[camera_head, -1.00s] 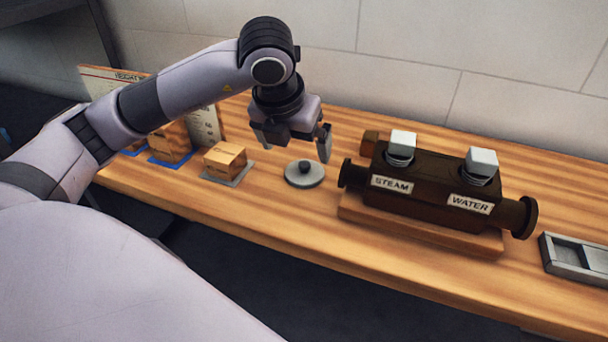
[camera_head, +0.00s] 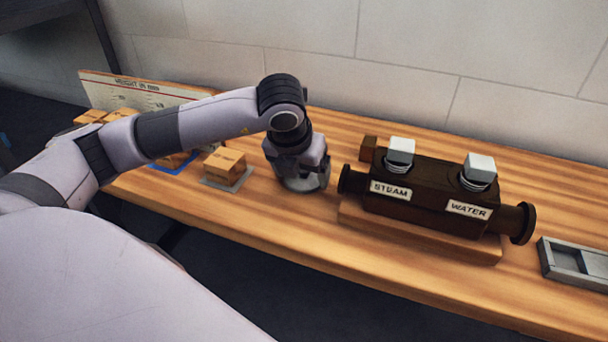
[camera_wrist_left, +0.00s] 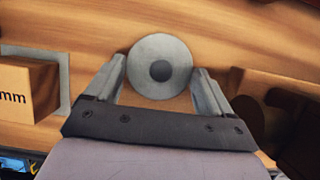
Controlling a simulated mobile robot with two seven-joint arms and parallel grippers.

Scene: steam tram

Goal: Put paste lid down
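The paste lid is a round grey disc with a dark knob, seen from above in the left wrist view (camera_wrist_left: 160,50). In the head view my left gripper (camera_head: 303,182) is low over the bench and hides most of the lid. In the left wrist view the gripper's two fingers (camera_wrist_left: 160,88) are apart, one on each side of the lid's near part. The gripper is open, with nothing clamped. I cannot tell whether a paste pot is under the lid. My right gripper is not in view.
A dark block labelled STEAM and WATER (camera_head: 430,195) stands close to the right of the gripper. A grey tray (camera_head: 545,262) lies far right. The bench front (camera_head: 330,260) is clear.

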